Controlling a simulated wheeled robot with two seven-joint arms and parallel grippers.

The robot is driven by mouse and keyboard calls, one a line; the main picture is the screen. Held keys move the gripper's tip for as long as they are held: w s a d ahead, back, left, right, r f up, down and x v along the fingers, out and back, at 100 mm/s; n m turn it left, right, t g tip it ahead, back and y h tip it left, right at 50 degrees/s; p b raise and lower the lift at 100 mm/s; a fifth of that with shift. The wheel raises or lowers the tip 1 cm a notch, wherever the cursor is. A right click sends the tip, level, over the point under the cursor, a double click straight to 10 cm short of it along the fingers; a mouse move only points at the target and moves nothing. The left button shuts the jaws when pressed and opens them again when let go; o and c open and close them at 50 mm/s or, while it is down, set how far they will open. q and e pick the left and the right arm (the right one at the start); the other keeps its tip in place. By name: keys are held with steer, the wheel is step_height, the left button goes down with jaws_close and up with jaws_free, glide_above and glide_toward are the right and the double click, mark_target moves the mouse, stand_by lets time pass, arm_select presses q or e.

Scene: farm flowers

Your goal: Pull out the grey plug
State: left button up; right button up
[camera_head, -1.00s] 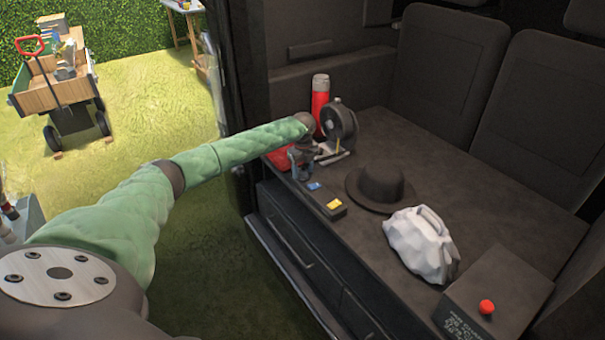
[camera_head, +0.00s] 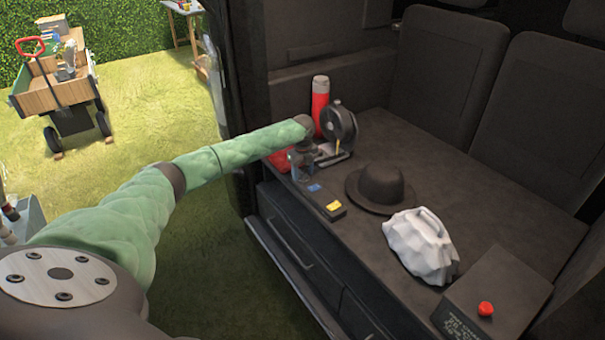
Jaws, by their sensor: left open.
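My left arm reaches in from the left to the dark surface. Its gripper (camera_head: 302,172) is open, close to the surface at the far left, and small in view. A dark strip (camera_head: 340,213) lies along the near edge, with a yellow piece (camera_head: 333,205) and a blue piece (camera_head: 314,188) on it. The gripper is just beyond the blue piece and covers the strip's far end. I cannot make out a grey plug; it may be hidden by the gripper. My right gripper is not in view.
A red bottle (camera_head: 320,103) and a round dark device (camera_head: 340,125) stand just beyond the gripper. A red object (camera_head: 281,160) is beside it. A black hat (camera_head: 379,188), a white bag (camera_head: 421,245) and a box with a red button (camera_head: 486,309) lie nearer. The right side is clear.

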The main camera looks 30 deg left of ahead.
mark_target(303, 168)
arm_select(q)
steer(key=shift+p, duration=0.3)
stand_by(0.7)
jaws_close()
steer(key=shift+r, duration=0.2)
steer(key=shift+r+p, duration=2.5)
steer(key=shift+r, duration=0.3)
